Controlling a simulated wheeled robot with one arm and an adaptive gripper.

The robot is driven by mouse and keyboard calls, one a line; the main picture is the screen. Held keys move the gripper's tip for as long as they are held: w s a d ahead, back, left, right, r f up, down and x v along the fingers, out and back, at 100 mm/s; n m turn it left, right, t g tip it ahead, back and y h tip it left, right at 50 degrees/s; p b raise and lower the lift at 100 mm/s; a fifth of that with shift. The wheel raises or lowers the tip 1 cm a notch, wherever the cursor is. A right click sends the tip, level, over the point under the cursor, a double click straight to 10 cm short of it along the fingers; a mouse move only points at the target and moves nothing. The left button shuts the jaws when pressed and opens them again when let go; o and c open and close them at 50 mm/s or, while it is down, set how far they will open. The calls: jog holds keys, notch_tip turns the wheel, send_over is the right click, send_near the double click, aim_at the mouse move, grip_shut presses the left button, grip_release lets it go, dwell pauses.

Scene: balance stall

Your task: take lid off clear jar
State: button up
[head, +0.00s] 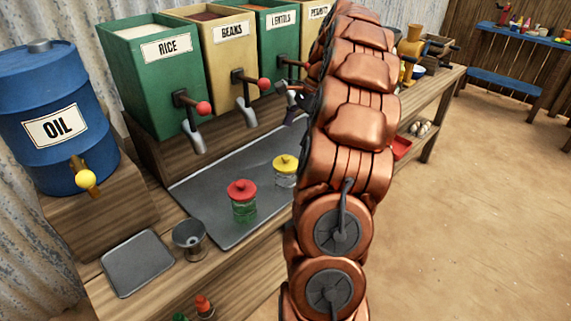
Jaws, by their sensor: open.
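A pale, clear-looking jar (284,180) stands upright on the grey metal tray (225,215), with a yellow knobbed lid (285,163) on it. A greenish see-through jar (244,211) with a red knobbed lid (241,188) stands in front of it, to the left, apart from it. My gripper (290,98) is partly hidden behind my copper-coloured arm. It is open, above and beyond the yellow-lidded jar, near the lentils bin's spout, and touches neither jar. Nothing shows in its jaws.
Bins for rice (150,85), beans (222,60) and lentils (272,45) have spouts over the tray's back. A blue oil drum (50,95), a metal cup (189,240) and a flat grey plate (137,263) are at left. My arm hides the bench's middle right.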

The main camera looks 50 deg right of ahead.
aim_at(288, 156)
jog(key=shift+s+p+x, duration=0.2)
jog(key=shift+p+x, duration=0.2)
jog(key=shift+x, duration=1.5)
jog(key=shift+s+p+x, duration=0.2)
jog(key=shift+p+x, duration=0.2)
jog(key=shift+x, duration=1.5)
jog(key=c, duration=0.8)
